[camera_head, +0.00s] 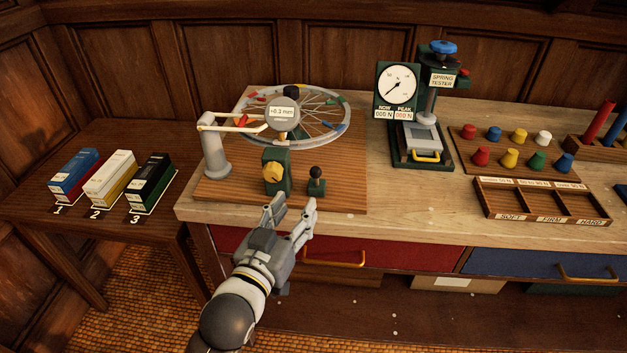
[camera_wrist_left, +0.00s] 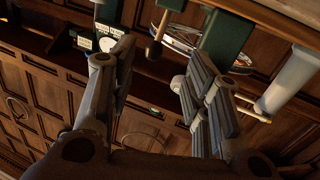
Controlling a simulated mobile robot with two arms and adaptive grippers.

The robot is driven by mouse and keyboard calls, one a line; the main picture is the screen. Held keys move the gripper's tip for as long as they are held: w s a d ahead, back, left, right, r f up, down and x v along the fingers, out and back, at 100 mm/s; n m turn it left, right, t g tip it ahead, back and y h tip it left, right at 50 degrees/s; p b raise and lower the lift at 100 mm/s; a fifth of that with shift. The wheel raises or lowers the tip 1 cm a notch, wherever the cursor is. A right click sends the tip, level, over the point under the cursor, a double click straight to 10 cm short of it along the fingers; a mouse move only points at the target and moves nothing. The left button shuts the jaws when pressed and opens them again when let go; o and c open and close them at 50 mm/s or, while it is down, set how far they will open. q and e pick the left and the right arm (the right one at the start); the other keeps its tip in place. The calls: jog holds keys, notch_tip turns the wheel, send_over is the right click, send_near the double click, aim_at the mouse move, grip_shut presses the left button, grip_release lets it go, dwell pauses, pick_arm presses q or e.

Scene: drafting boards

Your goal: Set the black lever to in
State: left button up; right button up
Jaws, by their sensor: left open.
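The black lever (camera_head: 316,172) has a black ball knob on a short stem and a small green base. It stands at the front of the wooden board (camera_head: 340,195), to the right of a green block with a yellow knob (camera_head: 273,171). My left gripper (camera_head: 292,208) is open and empty at the front edge of the board, just short of the lever and slightly left of it, not touching it. In the left wrist view, which looks upside down, the lever (camera_wrist_left: 159,27) hangs between the fingers, beyond the tips. No "in" marking is readable.
A spoked wheel (camera_head: 325,107) and a dial gauge (camera_head: 283,114) reading +0.3 mm stand behind the lever. A grey post (camera_head: 214,152) is to the left. The spring tester (camera_head: 420,145) stands farther right. A red drawer (camera_head: 410,252) lies below the bench edge.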

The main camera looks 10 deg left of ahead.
aim_at(313, 177)
pick_arm(q)
jog(key=b+x, duration=0.1)
jog(key=x, duration=0.2)
jog(key=r+b+x, duration=0.1)
jog(key=x, duration=0.2)
jog(key=b+x, duration=0.1)
jog(key=x, duration=0.2)
jog(key=shift+w+d+r, duration=0.2)
jog(key=shift+r, duration=0.05)
jog(key=shift+w+d+r, duration=0.15)
jog(key=shift+w, duration=0.35)
jog(key=shift+c, duration=0.3)
grip_shut()
